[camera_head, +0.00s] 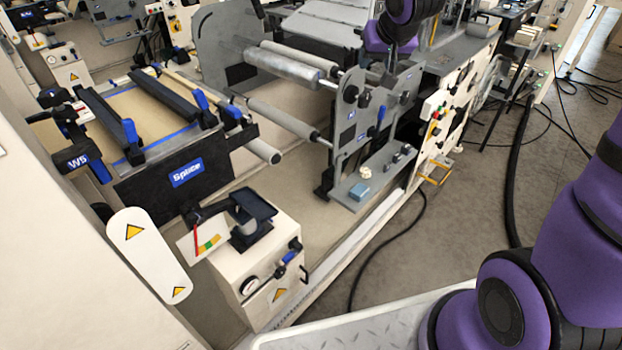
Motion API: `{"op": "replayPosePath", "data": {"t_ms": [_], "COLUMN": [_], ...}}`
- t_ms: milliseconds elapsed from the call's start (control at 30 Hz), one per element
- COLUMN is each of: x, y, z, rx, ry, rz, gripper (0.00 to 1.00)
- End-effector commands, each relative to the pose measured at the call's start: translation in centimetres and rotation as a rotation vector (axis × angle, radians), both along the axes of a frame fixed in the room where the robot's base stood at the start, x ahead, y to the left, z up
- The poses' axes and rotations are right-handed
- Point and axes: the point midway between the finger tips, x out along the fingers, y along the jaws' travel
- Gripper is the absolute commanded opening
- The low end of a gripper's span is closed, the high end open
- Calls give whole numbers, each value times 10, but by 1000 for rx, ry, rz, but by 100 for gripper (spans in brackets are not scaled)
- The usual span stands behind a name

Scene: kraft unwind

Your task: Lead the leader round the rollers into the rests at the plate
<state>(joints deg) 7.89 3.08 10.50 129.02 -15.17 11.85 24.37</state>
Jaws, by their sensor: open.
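Several grey rollers span the unwind frame: a shiny upper roller (285,66), a lower roller (283,118) and a short roller end (262,150) near the splice table. A tan kraft sheet (150,112) with blue tape edges lies on the splice table (165,178) at left, under dark bars with blue handles (130,130). I cannot make out a separate leader or the rests. My gripper (391,72) is at the top centre, below my purple wrist, by the grey side plate (352,122). It is small and partly hidden, open, with nothing seen in it.
A cream box (262,262) with a gauge and black tray stands in front of the splice table. A white guard arm (150,255) juts at lower left. A control panel (440,125) is right of the side plate. Cables (385,240) cross the otherwise clear floor at right.

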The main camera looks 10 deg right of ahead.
Motion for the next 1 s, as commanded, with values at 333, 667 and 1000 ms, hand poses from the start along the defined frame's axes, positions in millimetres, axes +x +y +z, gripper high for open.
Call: {"op": "replayPosePath", "data": {"t_ms": [333, 667, 1000], "x": [93, 148, 170], "y": [20, 47, 76], "z": [-104, -214, -330], "rx": [187, 445, 775], "ry": [-50, -90, -122], "rz": [0, -24, -100], "gripper": [51, 51, 51]}}
